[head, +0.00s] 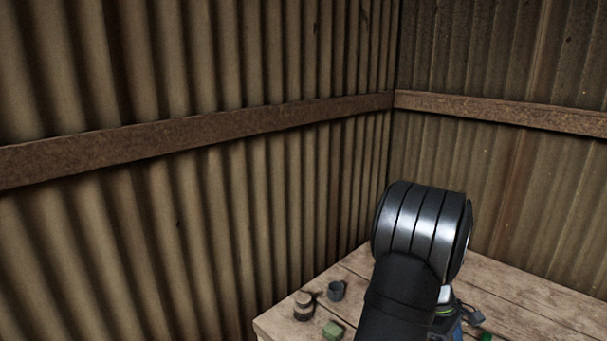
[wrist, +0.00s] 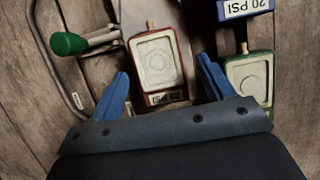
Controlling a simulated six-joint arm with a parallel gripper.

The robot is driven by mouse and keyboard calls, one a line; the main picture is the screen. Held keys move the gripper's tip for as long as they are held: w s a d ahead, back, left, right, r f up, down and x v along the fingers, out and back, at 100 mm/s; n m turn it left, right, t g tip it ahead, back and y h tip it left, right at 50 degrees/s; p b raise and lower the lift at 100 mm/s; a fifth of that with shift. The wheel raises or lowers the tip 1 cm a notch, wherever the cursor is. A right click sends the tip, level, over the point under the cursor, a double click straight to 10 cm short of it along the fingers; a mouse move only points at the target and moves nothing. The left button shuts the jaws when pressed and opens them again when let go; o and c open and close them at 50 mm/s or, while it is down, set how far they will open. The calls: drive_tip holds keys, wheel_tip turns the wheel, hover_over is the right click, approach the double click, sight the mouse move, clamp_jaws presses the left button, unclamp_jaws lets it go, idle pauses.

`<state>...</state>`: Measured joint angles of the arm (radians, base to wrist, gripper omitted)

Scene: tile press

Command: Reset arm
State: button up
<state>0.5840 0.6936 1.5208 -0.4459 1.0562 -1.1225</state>
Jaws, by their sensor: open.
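My gripper (wrist: 165,82) is open, with its two blue fingers apart in the wrist view. A red-framed press plate (wrist: 158,62) with a pale tile-like centre lies ahead of and between the fingers, and nothing is seen held. A green-framed plate (wrist: 249,72) with a similar pale centre is at the right, beyond the right finger. A label reading 20 PSI (wrist: 246,7) is above it. A lever with a green knob (wrist: 68,43) is at the left. In the head view my arm hides most of the press, and the fingers cannot be made out.
The wooden table (head: 540,302) stands in a corner of corrugated walls (head: 215,230). A small round container (head: 303,306), a dark cup (head: 336,291) and a green block (head: 333,330) are near its left edge. Bare wood shows at the right.

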drive_tip(key=shift+s+d+f, duration=0.15)
drive_tip(key=shift+f, duration=0.35)
drive_tip(key=shift+r, duration=0.2)
drive_tip(key=v, duration=1.7)
drive_tip(key=x, duration=1.7)
drive_tip(key=shift+s+f, duration=0.1)
drive_tip(key=shift+f, duration=0.3)
wheel_tip(320, 180, up, 8)
drive_tip(key=shift+f, duration=0.15)
drive_tip(key=s+a+r, duration=0.1)
drive_tip(key=a+r, duration=0.3)
drive_tip(key=w+a+f, duration=0.3)
drive_tip(key=shift+w+a, duration=0.15)
drive_tip(key=shift+w, duration=0.15)
